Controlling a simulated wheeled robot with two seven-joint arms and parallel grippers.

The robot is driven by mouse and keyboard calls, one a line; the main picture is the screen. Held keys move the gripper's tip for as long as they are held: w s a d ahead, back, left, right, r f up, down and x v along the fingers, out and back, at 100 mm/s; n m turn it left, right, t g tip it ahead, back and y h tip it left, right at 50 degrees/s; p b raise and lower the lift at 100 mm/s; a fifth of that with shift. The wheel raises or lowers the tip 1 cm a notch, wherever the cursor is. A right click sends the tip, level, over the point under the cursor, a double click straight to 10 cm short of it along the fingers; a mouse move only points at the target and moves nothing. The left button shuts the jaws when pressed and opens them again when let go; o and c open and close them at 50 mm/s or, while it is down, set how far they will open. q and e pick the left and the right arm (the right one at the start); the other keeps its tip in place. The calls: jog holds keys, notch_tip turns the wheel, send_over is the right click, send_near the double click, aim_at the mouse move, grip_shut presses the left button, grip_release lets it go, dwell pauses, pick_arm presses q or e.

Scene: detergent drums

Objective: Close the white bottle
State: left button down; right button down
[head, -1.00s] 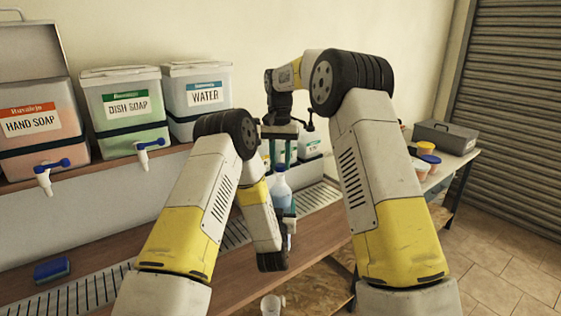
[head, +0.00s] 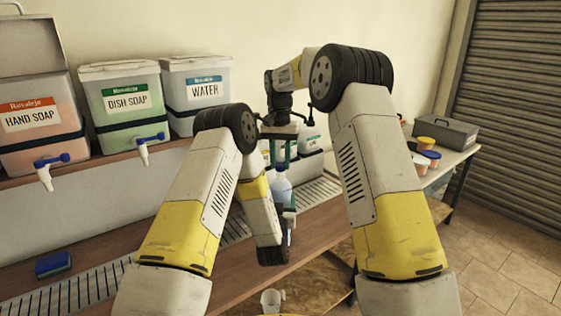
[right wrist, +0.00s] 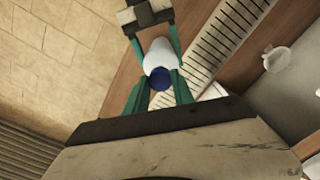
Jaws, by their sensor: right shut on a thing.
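The white bottle (head: 281,187) stands upright between my two grippers in the head view, partly hidden by my left arm. It also shows from above in the right wrist view (right wrist: 158,52). The blue cap (right wrist: 160,79) is at the bottle's mouth; whether it is fully seated cannot be told. My right gripper (right wrist: 162,92) points down from above, its green fingers shut on the cap. It also shows in the head view (head: 280,160). My left gripper (right wrist: 152,42) has its green fingers on both sides of the bottle's body, shut on it.
The hand soap (head: 40,150), dish soap (head: 125,125) and water (head: 200,108) dispensers stand on a shelf at left. A blue sponge (head: 53,264) lies below. A side table at right holds a grey box (head: 447,132) and tubs (head: 424,158). A white cup (head: 272,298) is below.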

jog(key=shift+f, duration=0.6)
